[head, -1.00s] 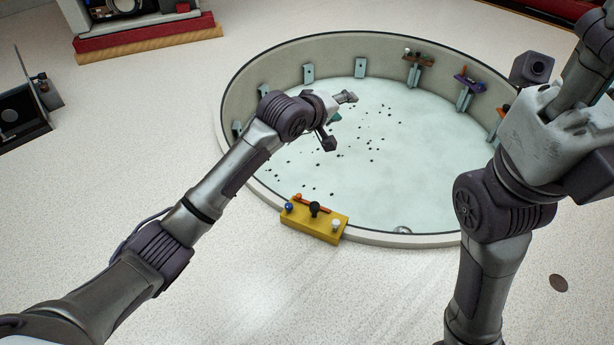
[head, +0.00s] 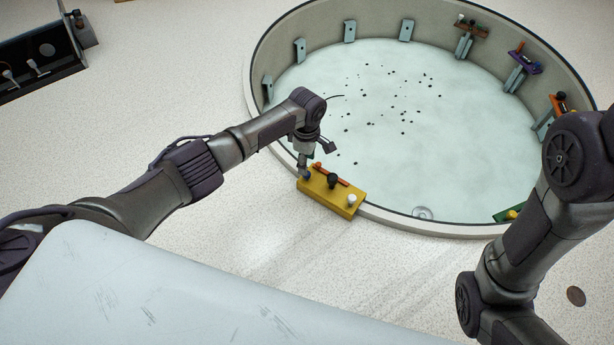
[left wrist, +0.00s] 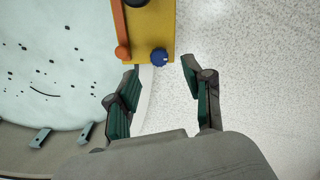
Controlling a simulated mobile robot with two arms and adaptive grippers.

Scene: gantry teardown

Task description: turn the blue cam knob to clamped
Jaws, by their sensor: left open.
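The blue cam knob (left wrist: 159,57) sits at the end of a yellow block, with a small light mark on its top; I cannot tell which setting that mark stands for. In the head view the blue knob (head: 307,176) shows at the block's left end, just under my left gripper (head: 303,168). The yellow block (head: 325,199) is mounted on the rim of the round basin. In the left wrist view my left gripper (left wrist: 160,82) is open, its two fingers apart on either side of the knob's line and not closed on it. My right gripper is out of view.
The block also carries an orange lever (head: 330,174), a black knob (head: 332,181) and a white knob (head: 352,200). The basin (head: 375,215) holds scattered dark specks on its pale floor. Other coloured fixtures, such as a purple one (head: 523,63), line its far wall.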

